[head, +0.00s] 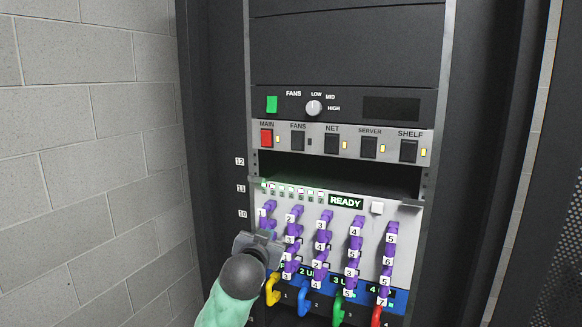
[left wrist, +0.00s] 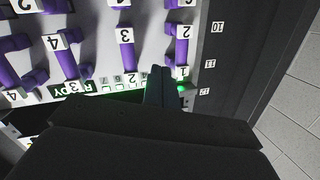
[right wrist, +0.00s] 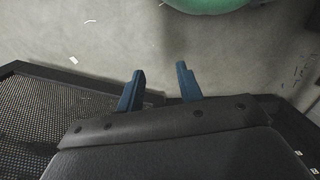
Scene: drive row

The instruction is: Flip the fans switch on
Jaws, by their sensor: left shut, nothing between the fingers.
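The fans switch (head: 298,140) is a dark rocker under a FANS label, in a row on a grey strip. The small lamp (head: 310,142) beside it is dark, while lamps beside the other switches glow yellow. My left gripper (head: 266,238) is below and left of the switch, in front of the purple-handled panel, apart from the switch. In the left wrist view its blue fingers (left wrist: 162,88) are together and empty, near the label 1 and a green light. My right gripper (right wrist: 160,78) has its fingers apart with nothing between them, over bare floor.
A red MAIN switch (head: 266,138) is left of the fans switch, and a NET switch (head: 332,144) is right. Above are a green button (head: 272,104) and a fan speed knob (head: 314,107). Several purple handles (head: 325,220) are below. A block wall (head: 90,150) stands left.

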